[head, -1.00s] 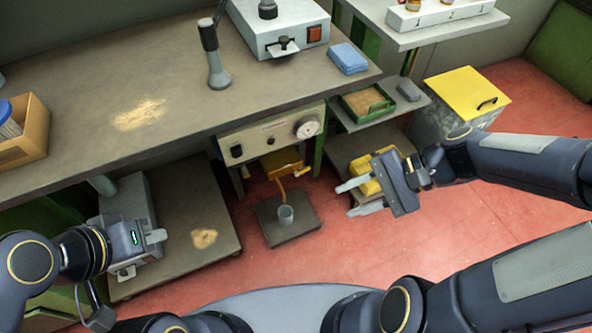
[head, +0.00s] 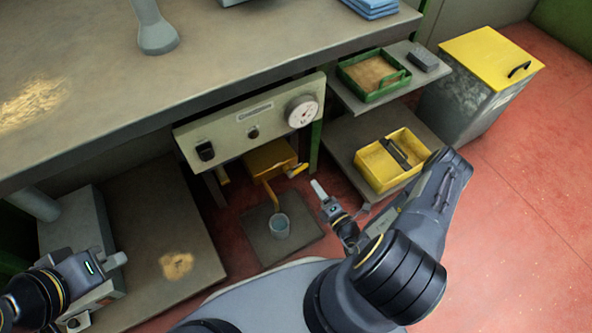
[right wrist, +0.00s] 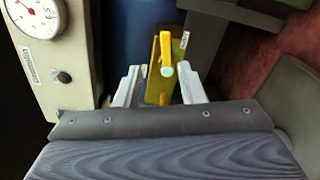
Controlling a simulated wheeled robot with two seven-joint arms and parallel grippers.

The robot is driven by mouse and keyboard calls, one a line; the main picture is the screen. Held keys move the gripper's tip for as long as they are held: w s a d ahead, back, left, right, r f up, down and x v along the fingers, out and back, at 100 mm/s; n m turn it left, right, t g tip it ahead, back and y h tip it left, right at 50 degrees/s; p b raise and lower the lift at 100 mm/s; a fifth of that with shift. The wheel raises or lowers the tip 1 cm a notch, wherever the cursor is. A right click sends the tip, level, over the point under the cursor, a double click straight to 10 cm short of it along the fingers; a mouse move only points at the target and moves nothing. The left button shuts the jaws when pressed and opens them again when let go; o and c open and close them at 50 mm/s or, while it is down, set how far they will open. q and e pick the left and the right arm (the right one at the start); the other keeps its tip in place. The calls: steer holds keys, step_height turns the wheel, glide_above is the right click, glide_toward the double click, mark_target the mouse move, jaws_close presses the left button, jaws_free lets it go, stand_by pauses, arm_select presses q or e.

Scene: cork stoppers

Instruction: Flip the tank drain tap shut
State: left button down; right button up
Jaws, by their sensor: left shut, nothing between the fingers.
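The yellow tank (head: 268,157) hangs under the bench, behind the control panel. A yellow pipe bends down from it toward a cup (head: 280,225) on a dark plate. The tap's yellow lever (head: 296,170) sticks out at the tank's right side. In the right wrist view the yellow lever (right wrist: 166,52) has a pale round end and lies ahead, between the finger lines. My right gripper (right wrist: 160,88) is open with nothing gripped; in the head view it (head: 322,196) is just below and right of the lever. My left gripper (head: 118,260) is shut and empty at the lower left.
The control panel (head: 250,125) with a dial is close above the tank. A yellow bin (head: 372,165) on a low shelf and a green tray (head: 360,88) stand to the right. The red floor (head: 500,220) is open at the right.

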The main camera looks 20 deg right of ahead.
mark_target(303, 169)
steer(key=shift+m, duration=0.3)
steer(key=w, duration=0.2)
steer(key=w+b, duration=0.1)
steer(key=w, duration=0.2)
steer(key=w+a+b, duration=0.1)
steer(key=w, duration=0.1)
steer(key=shift+w+a+f, duration=0.1)
steer(key=shift+w+f, duration=0.25)
steer(key=shift+f, duration=0.05)
steer(key=shift+c, duration=0.5)
